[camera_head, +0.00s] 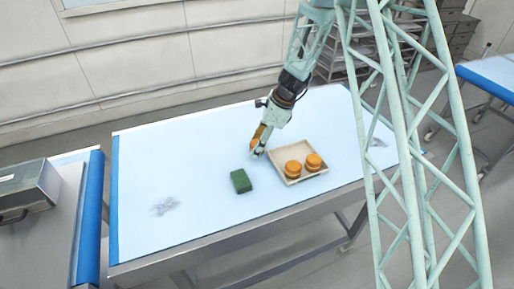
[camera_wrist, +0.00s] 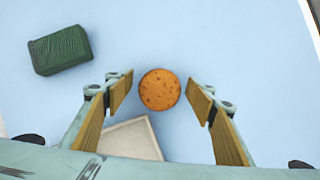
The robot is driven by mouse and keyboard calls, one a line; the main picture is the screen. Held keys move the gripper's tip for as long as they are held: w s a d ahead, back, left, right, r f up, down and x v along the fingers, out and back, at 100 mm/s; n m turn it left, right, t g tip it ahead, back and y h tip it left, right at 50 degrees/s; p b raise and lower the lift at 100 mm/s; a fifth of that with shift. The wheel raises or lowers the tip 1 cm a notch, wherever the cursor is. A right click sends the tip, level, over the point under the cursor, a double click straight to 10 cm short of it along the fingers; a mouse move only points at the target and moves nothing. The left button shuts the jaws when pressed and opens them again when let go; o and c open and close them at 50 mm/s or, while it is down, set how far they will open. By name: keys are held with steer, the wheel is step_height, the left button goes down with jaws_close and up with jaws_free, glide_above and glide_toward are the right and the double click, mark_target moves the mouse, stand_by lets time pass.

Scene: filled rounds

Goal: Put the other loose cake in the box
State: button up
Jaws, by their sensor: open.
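A round orange-brown cake (camera_wrist: 160,90) with dark specks lies in the wrist view between the fingers of my gripper (camera_wrist: 160,96), with a gap on both sides. My gripper is open and points down over the blue-white table top. In the head view my gripper (camera_head: 257,153) stands left of the box and hides most or all of this cake. The shallow beige box (camera_head: 306,178) holds two orange cakes side by side, a left one (camera_head: 292,169) and a right one (camera_head: 313,161). A corner of the box (camera_wrist: 138,133) shows in the wrist view, below the loose cake.
A dark green block (camera_head: 240,181) lies on the table (camera_head: 180,160) left of the box; it also shows in the wrist view (camera_wrist: 60,50). The table's left part is clear apart from a grey smudge. My lattice column blocks the view of the table's right end.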

mark_target(254, 144)
steer(key=shift+c, duration=0.9)
steer(key=c, duration=0.6)
steer(key=shift+o, duration=0.2)
steer(key=shift+r, duration=0.1)
steer(key=shift+r, duration=1.75)
steer(key=shift+s+d+f+b, duration=0.1)
steer(key=shift+s+b, duration=0.2)
steer(key=shift+s, duration=0.1)
steer(key=s+d+b, duration=0.1)
steer(key=s, duration=0.4)
steer(key=s+d+r+b, duration=0.1)
steer(key=s+d, duration=0.1)
steer(key=s, duration=0.2)
steer(key=s+d+b, duration=0.1)
steer(key=s, duration=0.4)
steer(key=shift+s+d+r, duration=0.15)
steer(key=shift+s+r, duration=0.1)
steer(key=shift+s, duration=0.05)
